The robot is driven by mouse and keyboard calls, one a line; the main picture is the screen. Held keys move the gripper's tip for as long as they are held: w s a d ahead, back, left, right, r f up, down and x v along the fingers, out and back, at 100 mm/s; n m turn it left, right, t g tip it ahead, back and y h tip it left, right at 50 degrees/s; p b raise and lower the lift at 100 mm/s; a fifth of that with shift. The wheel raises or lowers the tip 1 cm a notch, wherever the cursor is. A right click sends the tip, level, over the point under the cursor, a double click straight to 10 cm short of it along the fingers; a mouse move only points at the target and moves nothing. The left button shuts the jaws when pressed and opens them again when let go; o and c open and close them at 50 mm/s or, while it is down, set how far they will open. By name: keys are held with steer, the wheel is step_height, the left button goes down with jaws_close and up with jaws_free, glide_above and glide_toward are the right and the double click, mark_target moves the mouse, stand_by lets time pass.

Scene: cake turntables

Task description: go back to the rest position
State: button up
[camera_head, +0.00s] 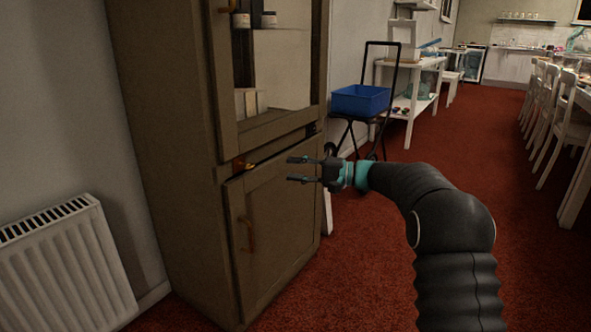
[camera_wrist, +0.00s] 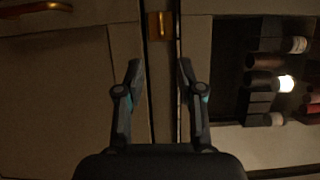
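My gripper (camera_head: 292,169) is held out to the left in front of a tall wooden cabinet (camera_head: 180,180). Its two fingers are apart with nothing between them. In the wrist view the open fingers (camera_wrist: 160,70) point at the cabinet front, and a small brass piece (camera_wrist: 160,25) shows beyond the gap between them. No contact with the cabinet is visible.
The cabinet has a glazed upper door and a lower door (camera_head: 275,220) with a handle (camera_head: 250,234). A white radiator (camera_head: 65,265) stands at left. A black trolley with a blue bin (camera_head: 360,100), a white shelf unit (camera_head: 412,65) and chairs (camera_head: 568,125) stand beyond. Red carpet (camera_head: 470,150) is clear between.

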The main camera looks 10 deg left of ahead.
step_height(320, 180, down, 11)
steer(key=s+d+m+h, duration=0.1)
steer(key=s+m+h, duration=0.1)
steer(key=h, duration=0.2)
steer(key=s+d+f+h+p, duration=0.1)
steer(key=s+d+f+h, duration=0.3)
steer(key=s+d, duration=0.5)
steer(key=s+d+r+n+t+h+p, duration=0.15)
steer(key=s+d+r+h, duration=0.25)
steer(key=s+d, duration=0.55)
steer(key=s+d+r+n+t+h+p, duration=0.1)
steer(key=s+d+r+h+p, duration=0.45)
steer(key=s, duration=0.75)
steer(key=s+d+r+t, duration=0.3)
steer(key=s+d+r, duration=0.3)
steer(key=s, duration=0.3)
steer(key=shift+r+p, duration=0.3)
steer(key=shift+p, duration=0.1)
steer(key=shift+d+m+h, duration=0.15)
steer(key=shift+m+h, duration=0.1)
